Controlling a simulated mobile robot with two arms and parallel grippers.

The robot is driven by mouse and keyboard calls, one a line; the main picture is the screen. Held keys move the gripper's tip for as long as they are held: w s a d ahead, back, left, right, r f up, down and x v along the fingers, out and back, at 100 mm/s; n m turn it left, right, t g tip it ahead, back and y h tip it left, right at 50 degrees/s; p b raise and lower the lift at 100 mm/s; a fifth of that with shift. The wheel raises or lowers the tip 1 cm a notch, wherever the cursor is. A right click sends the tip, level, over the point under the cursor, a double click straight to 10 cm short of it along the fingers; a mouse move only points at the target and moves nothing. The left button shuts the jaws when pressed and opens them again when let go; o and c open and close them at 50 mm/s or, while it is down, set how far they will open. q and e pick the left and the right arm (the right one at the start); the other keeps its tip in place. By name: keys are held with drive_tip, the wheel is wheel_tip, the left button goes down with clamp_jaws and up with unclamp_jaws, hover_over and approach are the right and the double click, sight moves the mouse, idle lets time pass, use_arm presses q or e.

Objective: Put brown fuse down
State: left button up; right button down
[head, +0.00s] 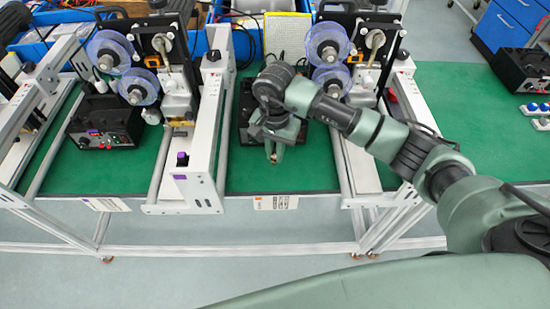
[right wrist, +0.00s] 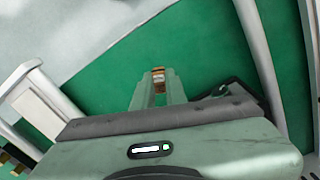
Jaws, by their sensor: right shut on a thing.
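My right gripper (head: 274,158) points down over the green mat (head: 310,170) in the middle bay of the table, close to its front edge. It is shut on a small brown fuse. In the right wrist view the brown fuse (right wrist: 158,76) shows between the fingertips of the gripper (right wrist: 158,88), with green mat behind it. I cannot tell whether the fuse touches the mat. My left gripper is not in view.
A coder machine (head: 330,45) with clear blue reels stands behind my right gripper. Another coder machine (head: 125,55) and a black control box (head: 105,125) stand to the left. A white rail frame (head: 205,150) bounds the bay's left side. The front mat strip is clear.

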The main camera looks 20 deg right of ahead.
sight(275, 162)
wheel_tip(275, 162, down, 4)
drive_tip(key=shift+r+p, duration=0.25)
drive_tip(key=shift+p, duration=0.2)
drive_tip(key=shift+f, duration=0.25)
drive_tip(key=shift+f, duration=0.1)
drive_tip(key=shift+f+b, duration=0.1)
drive_tip(key=shift+b, duration=0.2)
drive_tip(key=c, duration=1.4)
unclamp_jaws()
drive_tip(key=shift+c, duration=0.2)
